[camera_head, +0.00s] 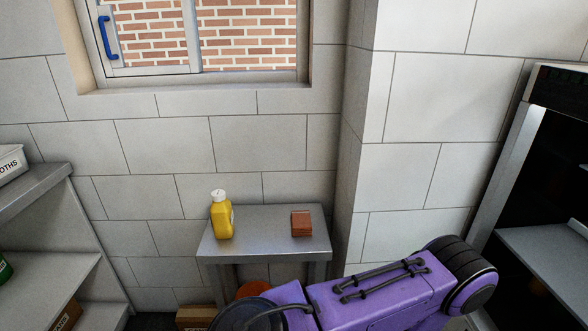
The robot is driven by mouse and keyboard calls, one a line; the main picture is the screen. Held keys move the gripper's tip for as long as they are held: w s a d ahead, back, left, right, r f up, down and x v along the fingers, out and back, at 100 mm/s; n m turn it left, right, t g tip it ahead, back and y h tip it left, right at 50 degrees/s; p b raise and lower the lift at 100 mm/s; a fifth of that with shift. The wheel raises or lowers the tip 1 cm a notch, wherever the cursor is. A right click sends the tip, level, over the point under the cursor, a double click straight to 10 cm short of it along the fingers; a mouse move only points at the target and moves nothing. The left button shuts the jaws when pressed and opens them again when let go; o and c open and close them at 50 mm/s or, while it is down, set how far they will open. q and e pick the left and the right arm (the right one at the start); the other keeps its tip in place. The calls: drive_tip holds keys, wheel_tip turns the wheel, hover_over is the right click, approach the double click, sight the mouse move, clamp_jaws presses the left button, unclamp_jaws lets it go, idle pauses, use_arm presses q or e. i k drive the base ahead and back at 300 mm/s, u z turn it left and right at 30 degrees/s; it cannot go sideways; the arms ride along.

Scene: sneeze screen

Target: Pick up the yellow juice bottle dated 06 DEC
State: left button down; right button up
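A yellow bottle (222,218) with a white cap stands upright on the left part of a small grey metal table (265,222). A purple and black link of my arm crosses the bottom right of the view, in front of the table's lower part. Neither of my grippers is in view. Nothing touches the bottle.
A small brown block (301,223) lies on the table's right side. Grey shelves (60,262) with boxes stand at the left. A dark open cabinet (540,200) stands at the right. A tiled wall with a window is behind the table.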

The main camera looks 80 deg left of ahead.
sight(222, 216)
drive_tip(key=u, duration=2.95)
drive_tip(key=k, duration=0.5)
drive_tip(key=z, duration=0.75)
drive_tip(key=i, duration=0.8)
drive_tip(key=z, duration=0.05)
